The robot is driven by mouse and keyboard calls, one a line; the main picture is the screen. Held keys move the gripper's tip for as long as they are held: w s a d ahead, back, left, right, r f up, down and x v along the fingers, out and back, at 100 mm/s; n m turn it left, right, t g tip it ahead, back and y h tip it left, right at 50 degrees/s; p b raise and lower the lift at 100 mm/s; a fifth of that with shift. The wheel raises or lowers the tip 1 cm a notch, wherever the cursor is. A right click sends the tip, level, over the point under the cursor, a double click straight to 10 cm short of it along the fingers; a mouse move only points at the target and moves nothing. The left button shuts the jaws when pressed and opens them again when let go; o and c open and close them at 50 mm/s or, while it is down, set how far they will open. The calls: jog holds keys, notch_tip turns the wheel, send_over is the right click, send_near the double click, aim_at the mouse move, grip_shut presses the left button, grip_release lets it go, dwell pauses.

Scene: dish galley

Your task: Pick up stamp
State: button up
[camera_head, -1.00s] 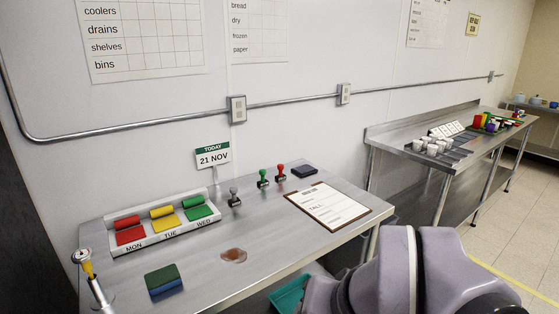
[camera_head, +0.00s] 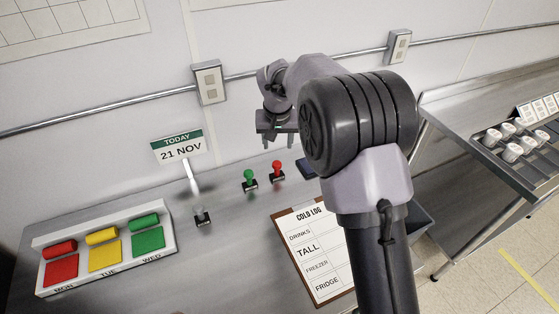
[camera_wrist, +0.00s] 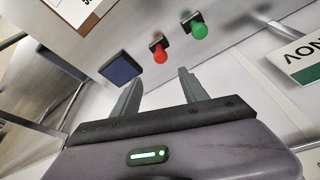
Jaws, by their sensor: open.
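Three stamps stand upright on the steel table: a green stamp (camera_head: 250,180), a red stamp (camera_head: 277,172) and a grey stamp (camera_head: 202,215) to their left. My gripper (camera_head: 277,138) is open and empty, above the back of the table near the red and green stamps. In the wrist view the red stamp (camera_wrist: 160,55) shows beyond the gap between my open fingers (camera_wrist: 158,90), apart from them. The green stamp (camera_wrist: 199,30) is to its right. A dark ink pad (camera_wrist: 121,68) lies beyond the left finger. It is partly hidden by my arm in the head view.
A clipboard (camera_head: 309,235) lies at the table's right side, partly behind my arm. A tray (camera_head: 155,250) with coloured blocks is at left. A date sign (camera_head: 180,148) stands at the back. The wall with a conduit and outlet box (camera_head: 209,82) is close behind my gripper.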

jog(key=b, duration=0.2)
send_over(277, 163)
jog(key=s, duration=0.1)
notch_tip(277, 163, down, 7)
jog(key=shift+s+d+f, duration=0.15)
jog(key=x, duration=0.3)
jog(key=b+x, duration=0.1)
jog(key=x, duration=0.1)
jog(key=shift+s+a+f+b, duration=0.2)
jog(key=shift+f+b, duration=0.1)
jog(key=shift+f, duration=0.1)
jog(key=shift+w, duration=0.2)
jog(key=shift+c, duration=0.9)
grip_shut()
